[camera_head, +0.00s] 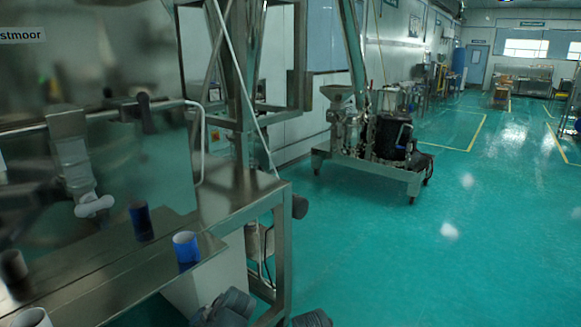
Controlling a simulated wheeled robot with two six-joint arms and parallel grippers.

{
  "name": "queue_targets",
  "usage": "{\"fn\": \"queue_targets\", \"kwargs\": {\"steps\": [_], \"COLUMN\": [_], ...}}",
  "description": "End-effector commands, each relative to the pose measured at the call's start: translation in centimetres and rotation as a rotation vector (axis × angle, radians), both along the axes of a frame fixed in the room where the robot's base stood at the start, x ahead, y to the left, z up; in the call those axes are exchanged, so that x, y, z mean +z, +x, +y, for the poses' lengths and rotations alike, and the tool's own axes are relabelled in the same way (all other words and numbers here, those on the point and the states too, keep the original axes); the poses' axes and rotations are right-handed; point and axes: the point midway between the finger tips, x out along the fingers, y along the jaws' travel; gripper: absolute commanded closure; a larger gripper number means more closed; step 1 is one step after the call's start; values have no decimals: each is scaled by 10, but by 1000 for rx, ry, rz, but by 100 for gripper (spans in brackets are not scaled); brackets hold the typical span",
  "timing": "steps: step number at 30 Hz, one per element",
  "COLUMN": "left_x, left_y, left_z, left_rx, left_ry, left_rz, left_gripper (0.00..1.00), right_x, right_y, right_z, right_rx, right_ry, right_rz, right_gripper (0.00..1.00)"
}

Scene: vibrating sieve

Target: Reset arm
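No gripper fingers can be made out in the head view. Dark grey rounded parts (225,308) at the bottom edge, with another piece (312,319) to their right, look like links of my own arm. Where my grippers are and what they hold is not shown. A blue cup (187,248) stands upright on the steel ledge of the machine at the left. A second, pale-rimmed cup (33,318) is cut off by the bottom left edge.
A shiny steel panel (100,170) rises behind the ledge and mirrors the cups. A steel frame (279,245) and a white box (207,285) stand below. A wheeled machine cart (370,170) is farther back. The green floor (480,240) at the right is clear.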

Motion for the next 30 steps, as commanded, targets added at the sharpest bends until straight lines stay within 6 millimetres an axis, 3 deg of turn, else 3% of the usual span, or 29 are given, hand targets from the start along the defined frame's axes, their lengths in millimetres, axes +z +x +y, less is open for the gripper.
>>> {"fn": "queue_targets", "kwargs": {"steps": [6, 16, 30], "left_x": [-28, -38, 8], "left_y": [-29, -53, -94], "left_z": [-27, -68, -154], "left_rx": [339, 723, 489], "left_ry": [-337, -662, -534], "left_rz": [-49, -35, 91], "left_gripper": [0, 0, 0], "right_x": [0, 1, 47], "right_y": [0, 0, 0], "right_z": [0, 0, 0], "right_rx": [0, 0, 0], "right_ry": [0, 0, 0], "right_rz": [0, 0, 0], "right_gripper": [50, 50, 50]}}
